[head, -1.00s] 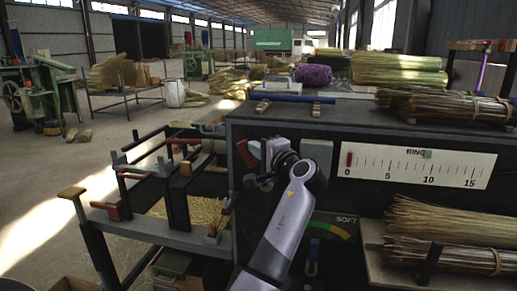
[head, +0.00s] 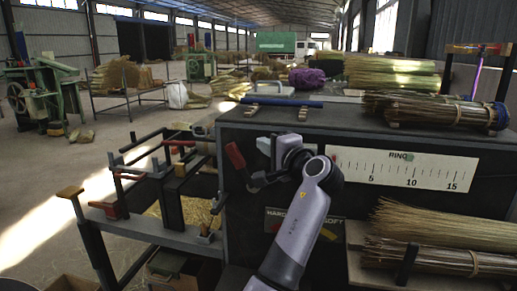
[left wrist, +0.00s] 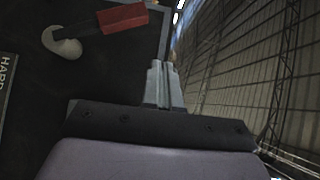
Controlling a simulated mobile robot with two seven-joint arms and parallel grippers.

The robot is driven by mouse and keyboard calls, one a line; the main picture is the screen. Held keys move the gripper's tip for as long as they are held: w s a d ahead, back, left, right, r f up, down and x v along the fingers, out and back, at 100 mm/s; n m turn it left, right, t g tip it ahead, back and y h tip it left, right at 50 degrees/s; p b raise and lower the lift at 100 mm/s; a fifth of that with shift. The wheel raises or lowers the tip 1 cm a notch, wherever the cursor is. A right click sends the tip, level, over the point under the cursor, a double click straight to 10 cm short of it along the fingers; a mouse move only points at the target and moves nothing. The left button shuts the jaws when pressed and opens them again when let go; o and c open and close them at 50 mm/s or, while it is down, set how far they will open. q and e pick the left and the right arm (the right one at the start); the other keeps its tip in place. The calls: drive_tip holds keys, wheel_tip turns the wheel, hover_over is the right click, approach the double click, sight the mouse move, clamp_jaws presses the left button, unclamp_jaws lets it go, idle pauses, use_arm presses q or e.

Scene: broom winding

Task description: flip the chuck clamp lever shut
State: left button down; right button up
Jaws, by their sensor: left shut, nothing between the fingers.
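The clamp lever with its red handle (head: 235,155) stands at the left end of the dark bench's front panel, tilted up and to the left from its pivot (head: 254,181). In the left wrist view the red handle (left wrist: 123,18) and its pale round pivot (left wrist: 66,48) show at upper left. My left gripper (head: 266,146) is shut and empty, just right of the lever in the head view. In the left wrist view its closed fingertips (left wrist: 164,68) are apart from the handle. My right gripper is not in view.
The dark bench (head: 300,122) carries a blue rod (head: 282,102) and broom straw bundles (head: 425,107). A RING scale (head: 405,170) is to the right on its front. A grey frame with red-handled arms (head: 160,180) stands to the left. Open floor lies farther left.

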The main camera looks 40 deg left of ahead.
use_arm(q)
drive_tip(key=d, duration=0.1)
drive_tip(key=s+d+r, duration=0.1)
drive_tip(key=d, duration=0.2)
drive_tip(key=shift+s+d+r, duration=0.15)
drive_tip(key=shift+s+r, duration=0.15)
drive_tip(key=shift+r, duration=0.05)
drive_tip(key=d+f+m+t+h, duration=0.2)
drive_tip(key=f+h, duration=0.1)
drive_tip(key=f, duration=0.7)
drive_tip(key=s+d+f+m+t+h, duration=0.1)
drive_tip(key=d+f+t+h, duration=0.25)
drive_tip(key=f, duration=0.65)
drive_tip(key=d+f+m+t+h, duration=0.2)
drive_tip(key=f+h, duration=0.2)
drive_tip(key=f, duration=0.6)
drive_tip(key=s+d+f+n+g+h, duration=0.1)
drive_tip(key=s+d+f+n+h, duration=0.2)
drive_tip(key=s+f, duration=0.4)
drive_tip(key=s+d+f+n+g+h, duration=0.1)
drive_tip(key=s+d+f+h, duration=0.5)
drive_tip(key=s, duration=0.9)
wheel_tip(320, 180, down, 2)
drive_tip(key=shift+s+d+f+n, duration=0.15)
drive_tip(key=shift+s+d+n, duration=0.05)
drive_tip(key=shift+d+n, duration=0.8)
